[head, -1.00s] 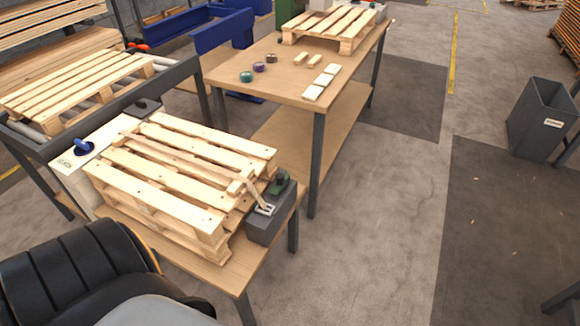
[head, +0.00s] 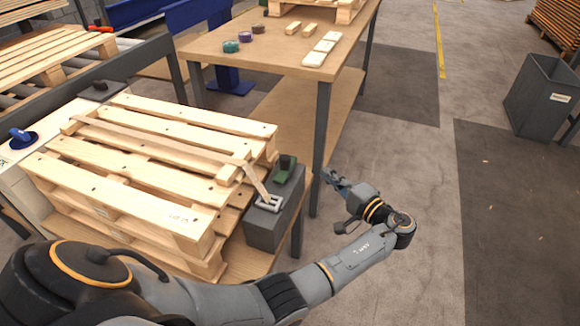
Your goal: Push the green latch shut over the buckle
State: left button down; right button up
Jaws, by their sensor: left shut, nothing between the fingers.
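The green latch (head: 285,171) stands raised on top of a dark grey block (head: 268,228) at the right end of the near pallet. The metal buckle (head: 269,202) lies on the same block, in front of the latch and apart from it. A tan strap (head: 255,180) runs from the pallet top down to the buckle. My left gripper (head: 331,177) is shut and empty, to the right of the latch and clear of it, over the floor beside the tables. My right gripper is not in view.
The wooden pallet (head: 165,165) sits on the near table. A second table (head: 290,65) behind holds tape rolls (head: 245,37), pale blocks (head: 320,48) and another pallet. A grey bin (head: 540,95) stands at the right. The floor between is open.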

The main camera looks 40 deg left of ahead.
aim_at(285, 164)
pick_arm(q)
jog(key=shift+r+n, duration=0.3)
jog(key=shift+r, duration=0.55)
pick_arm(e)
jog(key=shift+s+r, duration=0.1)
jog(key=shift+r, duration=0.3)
pick_arm(q)
jog(key=x, duration=0.9)
jog(key=shift+a+b, duration=0.3)
jog(key=shift+a, duration=0.05)
jog(key=shift+s+a, duration=0.2)
jog(key=shift+s, duration=0.1)
jog(key=s+p, duration=0.1)
jog(key=s, duration=0.1)
jog(key=shift+s+d+r, duration=0.1)
jog(key=shift+s+r, duration=0.05)
jog(key=shift+s, duration=0.5)
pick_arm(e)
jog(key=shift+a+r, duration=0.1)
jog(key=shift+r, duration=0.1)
